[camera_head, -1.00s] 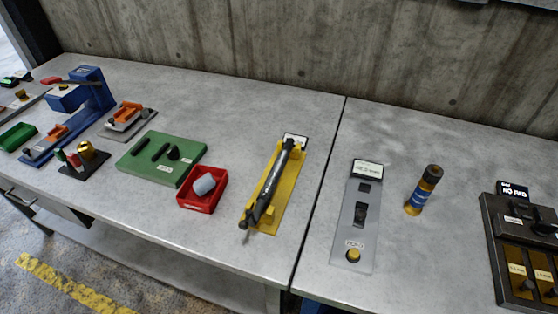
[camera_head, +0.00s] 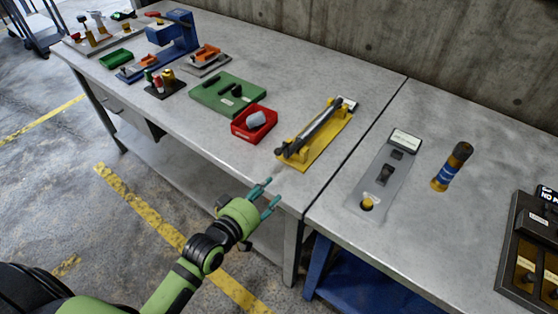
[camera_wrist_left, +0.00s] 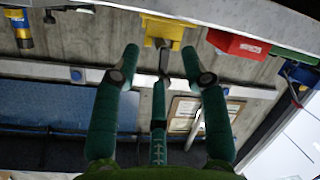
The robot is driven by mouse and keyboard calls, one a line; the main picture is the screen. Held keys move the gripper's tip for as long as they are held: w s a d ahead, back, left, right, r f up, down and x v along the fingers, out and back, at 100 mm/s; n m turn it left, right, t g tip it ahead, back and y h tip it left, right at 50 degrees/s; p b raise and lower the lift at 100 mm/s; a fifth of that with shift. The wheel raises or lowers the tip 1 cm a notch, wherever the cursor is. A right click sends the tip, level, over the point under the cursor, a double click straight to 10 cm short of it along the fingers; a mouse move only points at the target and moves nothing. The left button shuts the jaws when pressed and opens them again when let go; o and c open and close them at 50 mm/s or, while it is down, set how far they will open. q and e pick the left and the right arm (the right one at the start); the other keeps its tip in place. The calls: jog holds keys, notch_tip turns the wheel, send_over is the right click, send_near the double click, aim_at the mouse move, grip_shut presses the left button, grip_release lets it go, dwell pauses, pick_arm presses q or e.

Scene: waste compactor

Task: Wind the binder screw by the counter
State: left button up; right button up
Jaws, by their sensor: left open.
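A yellow fixture (camera_head: 318,150) with a long dark screw-like rod (camera_head: 318,128) lies near the bench's front edge, its far end by a small white-faced display (camera_head: 348,102). Any digits are too small to read. I take this rod as the binder screw. My left gripper (camera_head: 270,193) is open and empty, in front of the bench edge, apart from the fixture's near end. In the left wrist view the yellow fixture (camera_wrist_left: 155,28) shows beyond the spread fingers. A dark piece hangs at its near end. My right gripper is not in view.
A red bin (camera_head: 240,131) with a grey cylinder stands left of the fixture, by a green block (camera_head: 222,93). Right, past the bench seam, are a grey switch plate (camera_head: 376,185) and an amber-blue bottle (camera_head: 446,172). Floor before the bench is clear.

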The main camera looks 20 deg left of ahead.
aim_at(277, 154)
pick_arm(q)
jog(key=w+r+t, duration=0.1)
jog(key=w+a+r+n+t, duration=0.1)
jog(key=r, duration=0.1)
jog(key=w+r+n+t, duration=0.1)
jog(key=r, duration=0.1)
jog(key=shift+w+a+r+h, duration=0.15)
jog(key=shift+w+h, duration=0.15)
jog(key=shift+w, duration=0.1)
jog(key=p+x, duration=0.1)
jog(key=x, duration=0.5)
jog(key=shift+p, duration=0.3)
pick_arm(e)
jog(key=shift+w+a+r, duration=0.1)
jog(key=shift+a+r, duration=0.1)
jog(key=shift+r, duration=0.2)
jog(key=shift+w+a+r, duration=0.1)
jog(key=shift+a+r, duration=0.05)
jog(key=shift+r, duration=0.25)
pick_arm(q)
grip_shut()
